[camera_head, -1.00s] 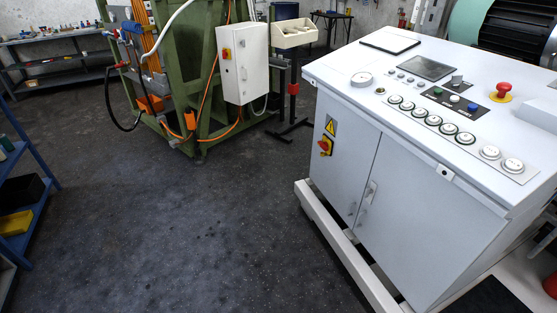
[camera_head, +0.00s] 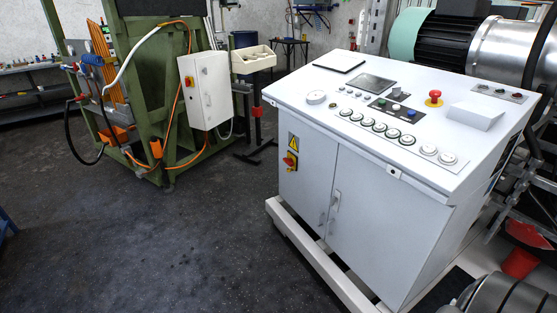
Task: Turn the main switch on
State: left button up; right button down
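A main switch (camera_head: 289,161), a red knob on a yellow plate, sits on the front left of the white control cabinet (camera_head: 345,205), below a yellow warning triangle. I cannot make out its exact turn position. A second red and yellow switch (camera_head: 188,82) is on the white box (camera_head: 205,90) on the green machine. Neither of my grippers is in view.
The cabinet top carries a red emergency button (camera_head: 434,97), a row of round buttons and a small screen (camera_head: 372,83). A pale plinth juts out at the cabinet's foot. Dark floor (camera_head: 190,240) is open in front and to the left.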

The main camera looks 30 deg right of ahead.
aim_at(290, 162)
jog(key=u, duration=0.1)
jog(key=i, duration=2)
jog(key=z, duration=0.65)
jog(key=i, duration=1.05)
jog(key=z, duration=1.7)
jog(key=i, duration=0.75)
jog(key=z, duration=0.65)
